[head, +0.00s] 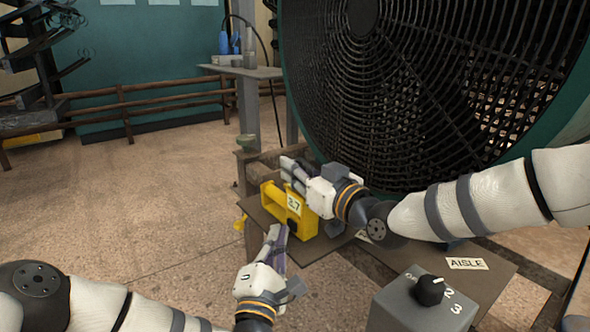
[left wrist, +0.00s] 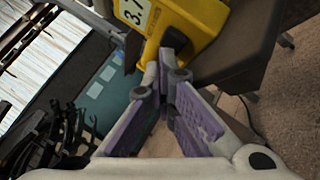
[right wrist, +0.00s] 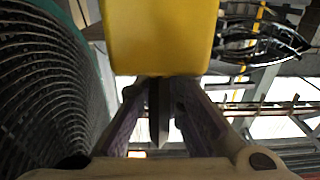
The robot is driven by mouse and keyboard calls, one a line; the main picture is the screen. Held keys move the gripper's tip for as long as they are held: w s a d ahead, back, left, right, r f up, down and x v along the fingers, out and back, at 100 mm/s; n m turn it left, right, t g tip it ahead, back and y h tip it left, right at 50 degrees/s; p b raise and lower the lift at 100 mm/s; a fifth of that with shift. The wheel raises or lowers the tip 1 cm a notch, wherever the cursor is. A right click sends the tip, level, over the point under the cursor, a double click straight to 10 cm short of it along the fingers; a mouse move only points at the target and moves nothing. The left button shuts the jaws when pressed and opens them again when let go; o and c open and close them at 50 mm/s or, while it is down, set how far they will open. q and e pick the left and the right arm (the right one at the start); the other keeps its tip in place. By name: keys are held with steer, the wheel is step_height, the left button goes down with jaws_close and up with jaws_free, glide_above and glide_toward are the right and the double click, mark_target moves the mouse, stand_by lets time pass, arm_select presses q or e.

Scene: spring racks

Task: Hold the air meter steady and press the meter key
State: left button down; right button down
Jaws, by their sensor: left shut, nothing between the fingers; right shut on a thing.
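The yellow air meter (head: 271,196) stands on a brown board beside the big fan. Its white display reads 3.7. A dark key-like knob (head: 294,226) shows low on its face. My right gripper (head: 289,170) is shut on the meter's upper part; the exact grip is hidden. In the right wrist view the meter's yellow body (right wrist: 160,38) fills the top middle, just beyond the fingertips. My left gripper (head: 274,234) is shut and empty, its tips close to the meter's lower front. In the left wrist view the tips meet at the meter's edge (left wrist: 190,35); contact with the key cannot be told.
A large black-grilled fan (head: 430,90) with a green rim stands behind the meter. A grey box with a black dial (head: 430,290) is at the lower right. The floor at left is clear.

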arm_select(q)
steer(key=s+a, duration=0.3)
steer(key=a, duration=0.2)
steer(key=shift+s, duration=0.3)
stand_by(0.4)
arm_select(e)
steer(key=c, duration=1.6)
jaws_free()
steer(key=shift+c, duration=0.2)
